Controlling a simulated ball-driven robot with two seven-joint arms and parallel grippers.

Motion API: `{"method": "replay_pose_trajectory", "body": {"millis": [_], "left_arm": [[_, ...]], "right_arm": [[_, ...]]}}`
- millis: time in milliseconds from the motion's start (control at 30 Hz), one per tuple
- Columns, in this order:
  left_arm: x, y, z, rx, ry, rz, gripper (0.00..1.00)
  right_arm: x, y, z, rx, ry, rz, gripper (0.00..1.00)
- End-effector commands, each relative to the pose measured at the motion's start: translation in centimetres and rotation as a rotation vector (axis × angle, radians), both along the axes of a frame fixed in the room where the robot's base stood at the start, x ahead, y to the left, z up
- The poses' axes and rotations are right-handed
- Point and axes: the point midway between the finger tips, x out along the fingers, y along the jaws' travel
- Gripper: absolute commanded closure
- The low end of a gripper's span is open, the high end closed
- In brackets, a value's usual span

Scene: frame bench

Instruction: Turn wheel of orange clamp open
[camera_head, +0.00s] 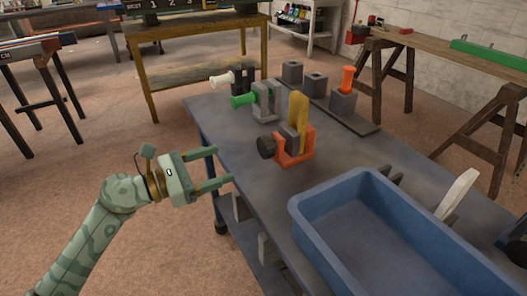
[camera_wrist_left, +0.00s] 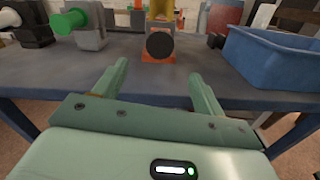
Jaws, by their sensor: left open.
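The orange clamp (camera_head: 296,158) stands on the grey bench, with a yellow upright piece (camera_head: 298,112) held in it. Its black wheel (camera_head: 266,147) faces left, towards my left gripper. In the left wrist view the wheel (camera_wrist_left: 159,46) is ahead, roughly centred beyond the fingers, with the orange clamp body (camera_wrist_left: 158,72) partly hidden behind it. My left gripper (camera_head: 224,166) is open and empty, near the bench's left edge, apart from the wheel. Its two fingers (camera_wrist_left: 160,85) are spread in the left wrist view. My right gripper is not in view.
A blue bin (camera_head: 305,207) stands on the bench at the near right. A grey clamp with a green wheel (camera_head: 242,100) stands behind the orange clamp. Grey blocks (camera_head: 292,72) stand at the back, one holding an orange piece (camera_head: 347,79). Bare bench (camera_head: 235,135) lies left of the clamp.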

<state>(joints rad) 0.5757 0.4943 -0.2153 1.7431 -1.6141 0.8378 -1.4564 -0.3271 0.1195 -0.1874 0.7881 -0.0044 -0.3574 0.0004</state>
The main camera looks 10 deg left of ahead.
Motion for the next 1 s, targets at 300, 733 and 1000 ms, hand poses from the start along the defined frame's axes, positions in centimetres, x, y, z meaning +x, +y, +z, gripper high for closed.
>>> {"method": "replay_pose_trajectory", "body": {"millis": [300,733,1000], "left_arm": [[4.8,-6.6,-0.3,-0.005,0.002,-0.001,0.3],[7.1,-9.8,-0.1,-0.001,0.002,0.0,0.3],[7.1,-9.8,0.0,-0.001,0.002,0.0,0.55]], "right_arm": [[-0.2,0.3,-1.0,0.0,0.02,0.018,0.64],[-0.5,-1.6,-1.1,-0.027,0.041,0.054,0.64],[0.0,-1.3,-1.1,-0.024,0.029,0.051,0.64]]}}
